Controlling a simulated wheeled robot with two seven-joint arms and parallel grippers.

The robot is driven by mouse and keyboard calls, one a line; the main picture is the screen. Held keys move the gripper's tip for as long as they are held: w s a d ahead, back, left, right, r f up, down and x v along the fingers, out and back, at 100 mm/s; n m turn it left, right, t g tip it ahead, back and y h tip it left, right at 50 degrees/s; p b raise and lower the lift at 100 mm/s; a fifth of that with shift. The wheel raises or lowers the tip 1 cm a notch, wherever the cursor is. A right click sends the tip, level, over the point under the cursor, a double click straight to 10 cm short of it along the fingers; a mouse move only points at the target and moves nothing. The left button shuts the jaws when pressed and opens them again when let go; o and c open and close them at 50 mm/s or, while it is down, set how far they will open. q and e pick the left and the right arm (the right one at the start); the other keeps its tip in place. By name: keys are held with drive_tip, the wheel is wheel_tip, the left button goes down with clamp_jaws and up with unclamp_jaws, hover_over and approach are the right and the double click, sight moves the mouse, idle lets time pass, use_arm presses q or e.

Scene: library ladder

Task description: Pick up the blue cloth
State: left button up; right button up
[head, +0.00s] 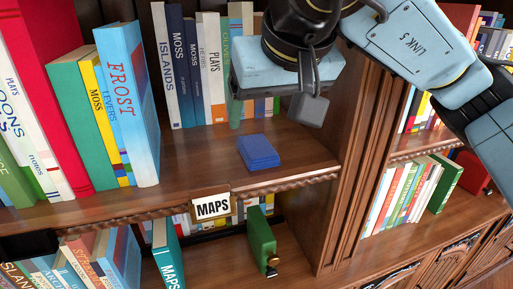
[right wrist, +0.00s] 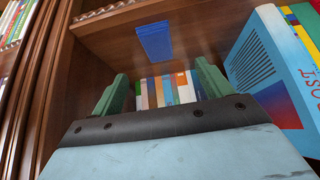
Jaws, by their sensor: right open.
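The blue cloth (head: 258,151) lies folded into a small flat stack on the upper shelf, near its front edge and above the MAPS label. It also shows in the right wrist view (right wrist: 155,41), beyond the fingertips. My right gripper (head: 272,108) is over the shelf, above and behind the cloth in the head view, and apart from it. In the right wrist view its two green fingers (right wrist: 160,84) are spread wide with nothing between them. My left gripper does not show in either view.
The shelf board (head: 200,165) is bare around the cloth. A blue FROST book (head: 127,100) stands to the left, and a row of books (head: 190,70) stands behind. A wooden upright (head: 350,180) bounds the right side. A MAPS label (head: 212,207) hangs on the shelf edge.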

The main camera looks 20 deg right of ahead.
sight(257, 145)
drive_tip(key=x, duration=0.5)
drive_tip(key=shift+f, duration=0.15)
drive_tip(key=shift+w+d+p+x, duration=0.15)
drive_tip(key=shift+p+x, duration=0.1)
drive_tip(key=shift+x, duration=1.15)
drive_tip(key=shift+w+d+p+x, duration=0.15)
drive_tip(key=shift+p+x, duration=0.1)
drive_tip(key=shift+x, duration=1.15)
drive_tip(key=shift+s, duration=0.1)
drive_tip(key=shift+c, duration=0.2)
drive_tip(key=shift+r, duration=0.25)
drive_tip(key=c, duration=1.1)
drive_tip(key=shift+r, duration=0.1)
